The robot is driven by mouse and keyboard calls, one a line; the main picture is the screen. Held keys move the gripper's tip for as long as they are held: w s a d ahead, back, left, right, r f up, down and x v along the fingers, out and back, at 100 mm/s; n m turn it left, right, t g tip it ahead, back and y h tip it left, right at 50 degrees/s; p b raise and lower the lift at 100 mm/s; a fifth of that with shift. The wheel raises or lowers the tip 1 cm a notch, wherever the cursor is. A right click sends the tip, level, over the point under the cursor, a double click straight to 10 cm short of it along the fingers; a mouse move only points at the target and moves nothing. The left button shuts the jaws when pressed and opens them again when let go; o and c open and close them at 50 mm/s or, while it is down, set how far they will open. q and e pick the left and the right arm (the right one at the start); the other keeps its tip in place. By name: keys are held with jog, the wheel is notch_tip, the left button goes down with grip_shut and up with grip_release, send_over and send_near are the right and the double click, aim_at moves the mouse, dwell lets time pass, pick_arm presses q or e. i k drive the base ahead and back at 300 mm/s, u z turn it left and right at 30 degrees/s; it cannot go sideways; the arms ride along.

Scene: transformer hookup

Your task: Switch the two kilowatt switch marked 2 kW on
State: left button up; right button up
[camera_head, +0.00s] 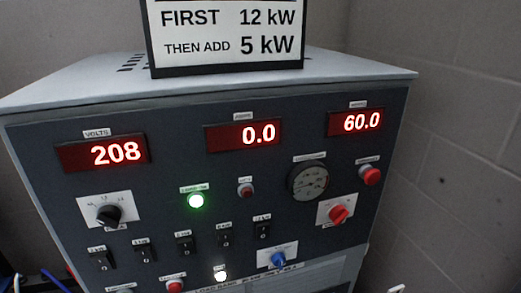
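A row of black rocker switches runs across the lower part of the dark front panel. The leftmost switch (101,258) and the second switch (144,251) sit at the left of the row. The third (185,244) is in the middle, and more stand to its right, up to the far right switch (263,231). Each has a small label above it. The labels are too small to tell surely which one reads 2 kW, and the rocker positions are not clear. Neither of my grippers can be made out in this view.
Red displays read 208 (103,153), 0.0 (243,135) and 60.0 (355,122). A green lamp (196,201) is lit. A black knob (108,215), blue knob (278,259) and red knob (338,214) surround the switches. A sign (226,35) reads "FIRST 12 kW THEN ADD 5 kW".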

aim_at(102, 263)
jog(key=u, duration=0.85)
jog(key=k, duration=0.5)
jog(key=u, duration=0.05)
jog(key=i, duration=0.45)
jog(key=u, duration=0.35)
